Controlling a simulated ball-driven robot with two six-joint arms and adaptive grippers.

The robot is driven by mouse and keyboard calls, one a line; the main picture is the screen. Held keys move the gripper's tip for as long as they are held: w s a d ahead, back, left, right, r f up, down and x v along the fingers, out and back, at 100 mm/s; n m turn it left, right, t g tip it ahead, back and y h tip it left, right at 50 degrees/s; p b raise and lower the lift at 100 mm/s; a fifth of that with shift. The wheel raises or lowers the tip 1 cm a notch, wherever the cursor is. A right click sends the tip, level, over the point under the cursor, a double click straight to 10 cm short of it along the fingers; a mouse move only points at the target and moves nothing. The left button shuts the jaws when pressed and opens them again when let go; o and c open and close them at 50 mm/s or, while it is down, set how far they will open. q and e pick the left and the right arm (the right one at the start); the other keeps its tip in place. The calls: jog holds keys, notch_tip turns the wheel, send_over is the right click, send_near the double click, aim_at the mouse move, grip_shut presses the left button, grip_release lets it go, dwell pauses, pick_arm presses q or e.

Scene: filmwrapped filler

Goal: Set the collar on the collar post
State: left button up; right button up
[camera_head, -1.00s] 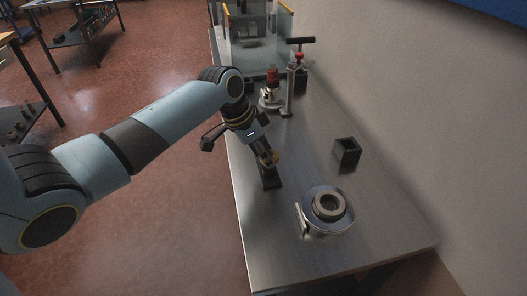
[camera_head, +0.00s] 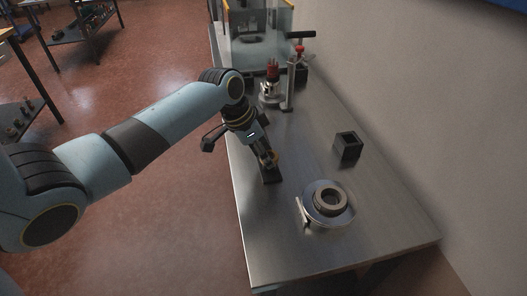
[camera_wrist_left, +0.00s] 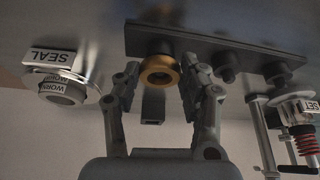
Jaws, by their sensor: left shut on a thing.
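The collar (camera_wrist_left: 160,71) is a brass-coloured ring in the left wrist view, between the two fingers of my left gripper (camera_wrist_left: 161,88). My left gripper (camera_head: 267,157) is shut on it. In the head view the collar (camera_head: 275,155) is a small orange patch at the fingertips, partly hidden. A dark plate (camera_wrist_left: 211,44) with several dark round posts lies just beyond the collar; in the head view its end (camera_head: 271,176) shows below the gripper. I cannot tell which post is the collar post, or whether the collar touches one. My right gripper is not in view.
A round metal housing (camera_head: 329,201) sits near the bench front. A black square box (camera_head: 347,146) stands to its right. A red-topped fixture (camera_head: 272,76) and a clear-walled enclosure (camera_head: 262,45) stand farther back. The steel bench (camera_head: 390,235) is clear at the front right.

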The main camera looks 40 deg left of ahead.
pick_arm(q)
jog(key=shift+f, duration=0.25)
jog(key=o, duration=1.3)
jog(key=v, duration=1.2)
jog(key=shift+d, duration=0.1)
